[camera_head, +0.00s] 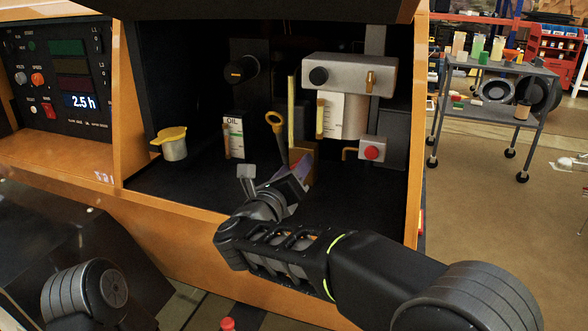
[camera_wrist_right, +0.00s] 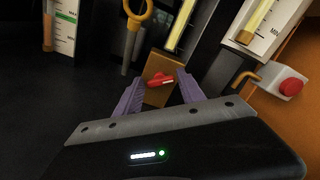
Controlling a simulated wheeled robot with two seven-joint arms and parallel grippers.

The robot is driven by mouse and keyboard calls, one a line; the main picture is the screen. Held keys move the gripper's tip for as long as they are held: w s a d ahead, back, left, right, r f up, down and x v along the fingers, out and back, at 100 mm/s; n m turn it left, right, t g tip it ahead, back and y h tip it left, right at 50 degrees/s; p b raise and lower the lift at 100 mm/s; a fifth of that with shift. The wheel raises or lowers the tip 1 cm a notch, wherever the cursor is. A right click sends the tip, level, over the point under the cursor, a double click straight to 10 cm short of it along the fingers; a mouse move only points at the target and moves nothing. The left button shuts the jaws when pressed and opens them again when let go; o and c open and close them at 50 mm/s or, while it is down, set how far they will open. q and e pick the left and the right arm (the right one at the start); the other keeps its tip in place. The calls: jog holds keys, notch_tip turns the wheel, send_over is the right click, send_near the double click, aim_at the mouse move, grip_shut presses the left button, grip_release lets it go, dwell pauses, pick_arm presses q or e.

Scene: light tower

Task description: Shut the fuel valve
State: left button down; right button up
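A small red handle (camera_wrist_right: 160,79) shows in the right wrist view, on a brass-coloured block (camera_wrist_right: 157,94); it looks like the fuel valve. It lies roughly crosswise in that view, slightly tilted. The block (camera_head: 304,150) also shows in the head view, partly behind my gripper, which hides the red handle there. My right gripper (camera_wrist_right: 158,84) is open, with its two purple fingers on either side of the handle. Whether they touch it cannot be told. In the head view the right gripper (camera_head: 274,178) is inside the open bay. My left gripper is out of view.
A yellow dipstick ring (camera_head: 275,120) stands close behind the gripper. A red button box (camera_head: 371,152) and a grey filter unit (camera_head: 349,75) are to the right. A yellow-capped filler (camera_head: 172,143) stands left. The bay's orange frame (camera_head: 412,150) bounds the right side.

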jog(key=shift+o, duration=1.2)
jog(key=shift+p+v, duration=0.3)
jog(key=shift+v, duration=3.65)
